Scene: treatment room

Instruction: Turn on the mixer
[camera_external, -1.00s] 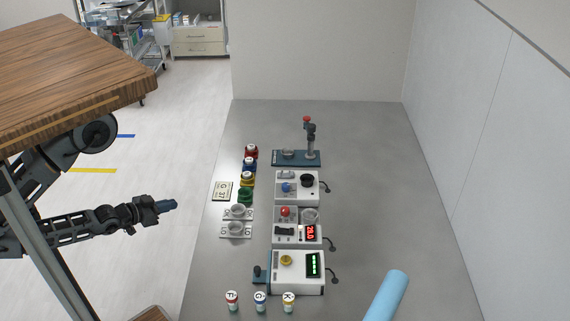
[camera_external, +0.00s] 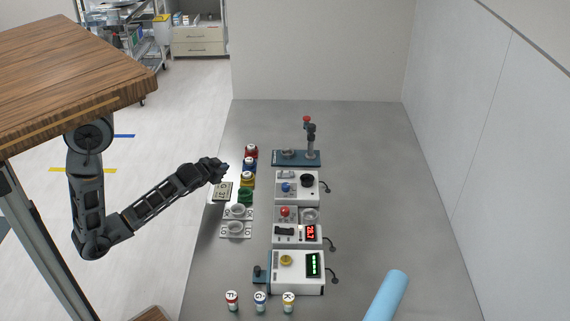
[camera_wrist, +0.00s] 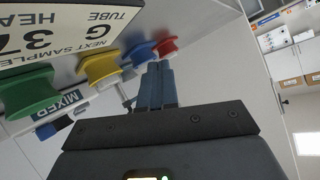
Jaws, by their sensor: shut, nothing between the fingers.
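A white box with a blue knob and a black round cup (camera_external: 297,187) stands on the grey bench. The wrist view shows a label reading MIXER (camera_wrist: 62,112) beyond the green and yellow jars, most likely on this box. My gripper (camera_external: 221,166) is at the bench's left edge, left of the jars and apart from the box. Its fingers (camera_wrist: 157,78) are together with nothing between them, and they point past the blue and red jars.
Green (camera_external: 245,195), yellow (camera_external: 247,179), blue (camera_external: 249,164) and red (camera_external: 251,151) jars stand in a row between my gripper and the box. A heater-like box with red digits (camera_external: 297,235) stands nearer.

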